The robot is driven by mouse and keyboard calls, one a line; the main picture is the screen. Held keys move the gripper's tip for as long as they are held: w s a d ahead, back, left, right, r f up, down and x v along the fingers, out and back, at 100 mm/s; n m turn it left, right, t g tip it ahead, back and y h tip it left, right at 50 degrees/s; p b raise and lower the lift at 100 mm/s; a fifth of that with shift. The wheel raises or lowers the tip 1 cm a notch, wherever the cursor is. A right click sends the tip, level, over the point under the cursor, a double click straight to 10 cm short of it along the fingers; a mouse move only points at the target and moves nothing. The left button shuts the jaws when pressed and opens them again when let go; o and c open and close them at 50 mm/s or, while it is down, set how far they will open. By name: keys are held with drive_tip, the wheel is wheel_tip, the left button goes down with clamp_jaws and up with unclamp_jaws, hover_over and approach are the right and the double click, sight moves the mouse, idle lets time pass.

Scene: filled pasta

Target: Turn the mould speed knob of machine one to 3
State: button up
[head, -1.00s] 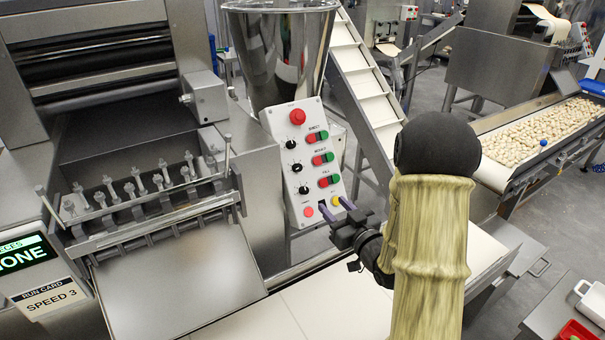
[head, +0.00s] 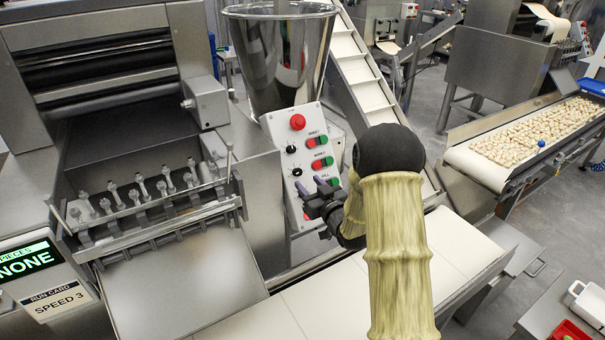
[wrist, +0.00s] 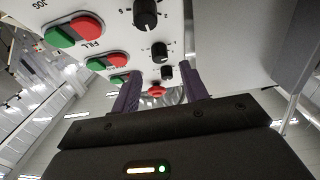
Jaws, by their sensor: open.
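The middle knob (head: 297,171), beside the mould row, shows just above my gripper (head: 311,187) in the head view. The lowest knob is hidden behind my gripper there. In the wrist view the knobs line up, with the large near one (wrist: 148,14), the middle one (wrist: 159,51) and the far one (wrist: 167,72). My gripper's fingers (wrist: 160,78) are open and empty, apart from the panel face as far as I can tell. The pointer settings are too small to read.
A red mushroom button (head: 297,122) tops the panel, with red and green button pairs (head: 322,164) right of the knobs. A run card (head: 58,299) reads SPEED 3; the display (head: 30,262) reads NONE. A steel hopper (head: 280,60) stands behind. A pale belt (head: 330,295) runs below.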

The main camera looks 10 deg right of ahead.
sight(300, 173)
drive_tip(key=p+x, duration=0.1)
drive_tip(key=x, duration=0.3)
drive_tip(key=shift+w+a, duration=0.15)
drive_tip(key=shift+w, duration=0.25)
drive_tip(key=shift+c, duration=0.2)
clamp_jaws()
